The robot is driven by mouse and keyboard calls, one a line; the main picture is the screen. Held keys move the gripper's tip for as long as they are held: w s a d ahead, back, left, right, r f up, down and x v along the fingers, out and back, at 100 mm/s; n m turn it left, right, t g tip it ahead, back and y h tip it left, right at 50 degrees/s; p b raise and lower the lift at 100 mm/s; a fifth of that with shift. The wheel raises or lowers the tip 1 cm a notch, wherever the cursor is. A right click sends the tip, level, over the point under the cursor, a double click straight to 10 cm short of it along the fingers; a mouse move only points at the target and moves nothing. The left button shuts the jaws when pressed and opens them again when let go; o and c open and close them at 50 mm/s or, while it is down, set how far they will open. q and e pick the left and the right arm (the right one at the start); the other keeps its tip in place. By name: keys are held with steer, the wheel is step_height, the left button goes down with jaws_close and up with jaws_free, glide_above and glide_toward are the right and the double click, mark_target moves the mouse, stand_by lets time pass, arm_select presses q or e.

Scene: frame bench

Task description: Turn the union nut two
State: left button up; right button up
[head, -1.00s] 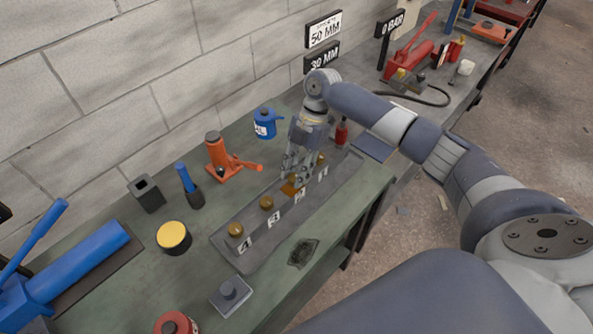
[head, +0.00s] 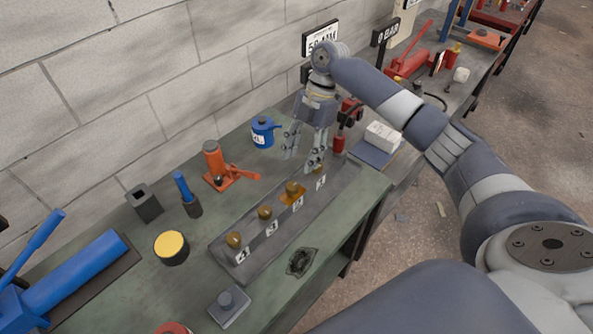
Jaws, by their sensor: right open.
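A dark rail (head: 240,268) on the green bench bears a row of brass nuts with number plates 4 to 1. Nut two (head: 292,188) sits on an orange patch behind its plate 2 (head: 298,204). Nut three (head: 265,212) and nut four (head: 234,239) stand to its left. Nut one (head: 318,169) is partly hidden by a finger. My right gripper (head: 303,156) points down with its fingers spread and nothing between them. It is above and behind nut two, apart from it, with one finger close to nut one. My left gripper is out of view.
An orange jack (head: 213,160) and a blue pot (head: 263,132) stand behind the rail. A red tool (head: 339,140) is right of the gripper. A yellow-topped can (head: 171,247) and blue cylinder (head: 80,268) are at left. The bench front edge lies close to the rail.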

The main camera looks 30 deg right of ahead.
steer(key=shift+v, duration=2.05)
